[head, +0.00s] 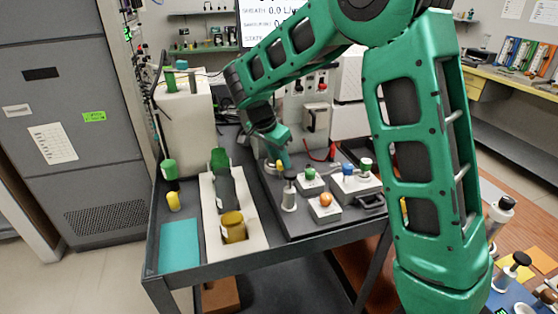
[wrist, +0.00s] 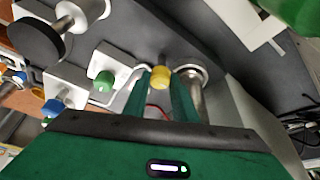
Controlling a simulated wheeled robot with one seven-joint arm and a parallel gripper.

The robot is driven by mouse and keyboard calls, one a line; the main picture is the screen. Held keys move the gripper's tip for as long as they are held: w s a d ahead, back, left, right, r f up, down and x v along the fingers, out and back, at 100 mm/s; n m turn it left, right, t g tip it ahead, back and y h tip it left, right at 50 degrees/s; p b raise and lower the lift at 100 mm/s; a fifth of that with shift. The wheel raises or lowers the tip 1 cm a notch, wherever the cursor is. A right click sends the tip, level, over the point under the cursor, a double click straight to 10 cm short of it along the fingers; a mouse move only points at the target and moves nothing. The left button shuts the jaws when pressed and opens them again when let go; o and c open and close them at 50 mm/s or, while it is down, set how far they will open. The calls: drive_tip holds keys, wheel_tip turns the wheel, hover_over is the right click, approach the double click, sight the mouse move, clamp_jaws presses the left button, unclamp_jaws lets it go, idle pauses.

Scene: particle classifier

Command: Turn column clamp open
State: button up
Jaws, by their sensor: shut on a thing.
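A yellow knob (wrist: 161,77), which looks like the column clamp, sits between the two green fingers of my gripper (wrist: 162,85) in the wrist view. The fingers are closed on it from both sides. In the head view my gripper (head: 283,158) reaches down to the back left of the dark cart panel, and the yellow knob (head: 279,166) shows small at its tip. The clamp's body and its turn angle are mostly hidden by my gripper. A metal cylinder (wrist: 192,92) stands right beside the fingers in the wrist view.
A white tray (head: 253,241) with bottles lies left. A teal mat (head: 179,246) is at the front left.

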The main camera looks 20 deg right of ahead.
drive_tip(key=shift+n, duration=0.3)
drive_tip(key=n+t+y, duration=0.1)
drive_tip(key=n, duration=0.2)
drive_tip(key=shift+r+n+t, duration=0.1)
drive_tip(key=shift+n+t, duration=0.2)
drive_tip(key=shift+n, duration=0.1)
drive_tip(key=n, duration=0.2)
drive_tip(key=n+y, duration=0.1)
drive_tip(key=n, duration=0.1)
drive_tip(key=shift+d+t+y, duration=0.2)
drive_tip(key=shift+t+y, duration=0.1)
drive_tip(key=shift+t, duration=0.1)
drive_tip(key=n+y, duration=0.1)
drive_tip(key=n, duration=0.4)
drive_tip(key=shift+d+y, duration=0.1)
drive_tip(key=shift+y, duration=0.3)
drive_tip(key=n, duration=0.2)
drive_tip(key=n+y, duration=0.1)
drive_tip(key=n, duration=0.1)
drive_tip(key=shift+d+y, duration=0.1)
drive_tip(key=shift+y, duration=0.2)
drive_tip(key=shift+n, duration=0.3)
drive_tip(key=o, duration=0.8)
drive_tip(key=shift+c, duration=0.2)
